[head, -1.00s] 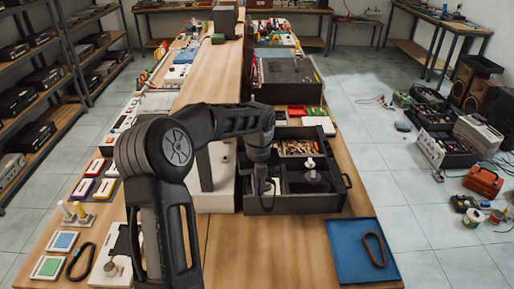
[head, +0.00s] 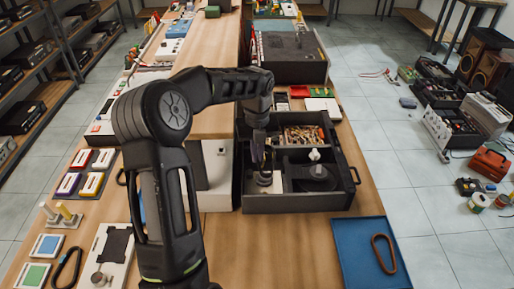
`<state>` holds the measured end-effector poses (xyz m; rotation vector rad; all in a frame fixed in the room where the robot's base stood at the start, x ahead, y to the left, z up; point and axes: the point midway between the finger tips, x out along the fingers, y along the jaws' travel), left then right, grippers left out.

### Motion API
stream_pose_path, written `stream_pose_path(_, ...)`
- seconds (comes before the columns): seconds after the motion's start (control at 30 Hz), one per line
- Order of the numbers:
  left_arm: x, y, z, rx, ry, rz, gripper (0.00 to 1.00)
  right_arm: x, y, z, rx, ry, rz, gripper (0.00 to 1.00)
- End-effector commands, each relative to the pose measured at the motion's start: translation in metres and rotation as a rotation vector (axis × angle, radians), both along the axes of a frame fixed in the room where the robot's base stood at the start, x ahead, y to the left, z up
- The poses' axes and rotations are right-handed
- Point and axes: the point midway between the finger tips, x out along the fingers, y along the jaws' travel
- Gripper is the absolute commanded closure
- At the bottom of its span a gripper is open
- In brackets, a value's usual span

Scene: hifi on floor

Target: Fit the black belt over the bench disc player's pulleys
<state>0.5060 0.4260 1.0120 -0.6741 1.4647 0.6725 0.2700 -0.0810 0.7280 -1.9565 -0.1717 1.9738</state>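A black belt loop (head: 66,268) lies on the wooden bench at the lower left. Beside it is a flat white unit (head: 117,262) with a dark top part and a round grey pulley-like piece (head: 97,278). A black open box (head: 300,203) with compartments stands mid-bench; its front part holds a small pale round piece (head: 264,179) and a wide dark disc with a white top (head: 317,173). I cannot tell which is the bench disc player. My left gripper (head: 259,163) points down just above the small round piece; its finger gap is unclear. My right gripper is out of view.
A blue tray (head: 352,262) with a brown belt (head: 384,253) lies at the front right. Small coloured cases (head: 92,184) and upright pegs (head: 62,212) line the left edge. A larger dark unit (head: 290,62) stands behind the box. The bench front centre is clear.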

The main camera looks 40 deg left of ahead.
Motion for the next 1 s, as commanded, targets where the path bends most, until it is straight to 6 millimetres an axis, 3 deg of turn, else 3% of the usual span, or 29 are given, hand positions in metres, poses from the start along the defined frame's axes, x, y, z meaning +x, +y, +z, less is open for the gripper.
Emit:
stream_pose_path(0.57,0.0,0.0,-0.004,0.0,0.0,0.0,1.0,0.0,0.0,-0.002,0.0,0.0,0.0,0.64)
stream_pose_path(1.0,0.0,0.0,-0.045,0.0,0.0,-0.001,1.0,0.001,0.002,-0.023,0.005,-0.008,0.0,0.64)
